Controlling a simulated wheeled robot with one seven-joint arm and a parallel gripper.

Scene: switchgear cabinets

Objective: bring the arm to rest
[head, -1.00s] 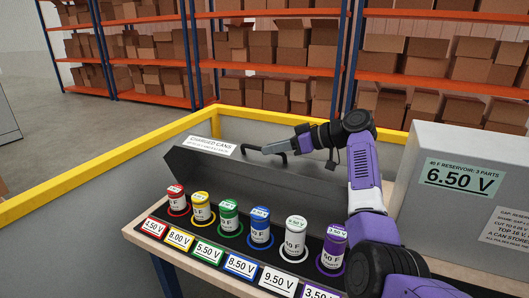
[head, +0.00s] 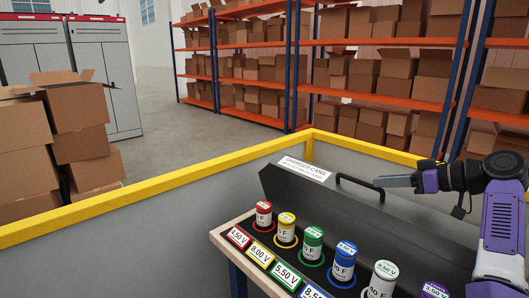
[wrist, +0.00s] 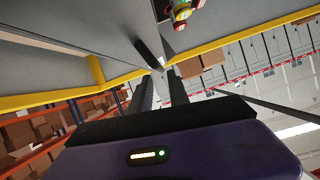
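My gripper (head: 383,181) is in the air over the dark lidded box on the bench, its fingers pointing left in the head view. Its tips show near the right end of the box's black handle (head: 360,187). In the wrist view the two dark fingers (wrist: 161,88) stand apart with a gap and nothing between them. The handle (wrist: 149,54) shows beyond the tips, apart from them. My arm is bent at the right of the head view, partly cut off.
Several coloured cans, such as the red can (head: 263,214), stand in a row before the dark box (head: 345,218). A yellow-topped barrier (head: 180,183) surrounds the bench. Cardboard boxes (head: 78,125), grey cabinets (head: 103,70) and shelving (head: 340,85) stand beyond. The floor between is clear.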

